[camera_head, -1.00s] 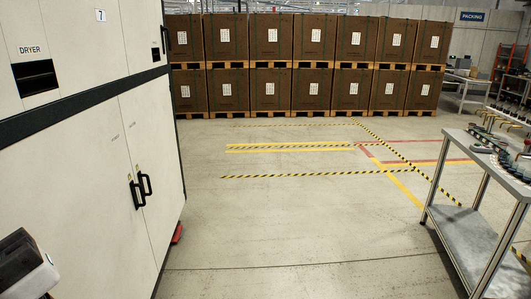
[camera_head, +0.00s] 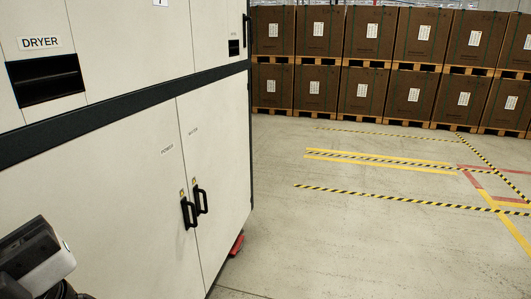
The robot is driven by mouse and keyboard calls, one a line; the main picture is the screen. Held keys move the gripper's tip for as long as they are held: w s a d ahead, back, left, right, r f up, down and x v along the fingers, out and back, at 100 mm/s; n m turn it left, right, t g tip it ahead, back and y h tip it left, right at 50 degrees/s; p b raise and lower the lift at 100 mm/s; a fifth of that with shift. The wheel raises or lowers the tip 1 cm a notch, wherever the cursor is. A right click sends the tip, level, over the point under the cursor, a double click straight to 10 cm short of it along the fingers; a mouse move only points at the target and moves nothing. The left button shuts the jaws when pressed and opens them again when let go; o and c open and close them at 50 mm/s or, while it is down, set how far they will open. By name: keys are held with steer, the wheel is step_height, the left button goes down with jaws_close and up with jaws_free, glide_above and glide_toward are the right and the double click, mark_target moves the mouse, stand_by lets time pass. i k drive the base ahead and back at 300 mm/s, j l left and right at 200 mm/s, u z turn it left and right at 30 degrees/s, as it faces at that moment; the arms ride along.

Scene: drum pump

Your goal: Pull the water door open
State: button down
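The water door (camera_head: 218,160) is the right of two white lower doors on the cabinet. It is shut, with a small "WATER" label near its top and a black vertical handle (camera_head: 201,199) at its left edge. The power door (camera_head: 120,210) is beside it on the left, also shut, with its own black handle (camera_head: 188,213). In the lower left corner a dark and light grey part of my arm shows, well to the left of the handles. My gripper's fingers cannot be made out.
The upper cabinet has a "DRYER" label (camera_head: 40,42) over a dark slot. A red object (camera_head: 237,245) is on the floor by the cabinet's right edge. Stacked brown boxes (camera_head: 370,35) on pallets stand at the back. The floor (camera_head: 350,235) right of the cabinet is clear, with striped tape.

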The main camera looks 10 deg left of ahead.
mark_target(214, 117)
steer(key=i+l+u, duration=0.7)
steer(key=i+j+z, duration=0.2)
steer(key=i, duration=0.45)
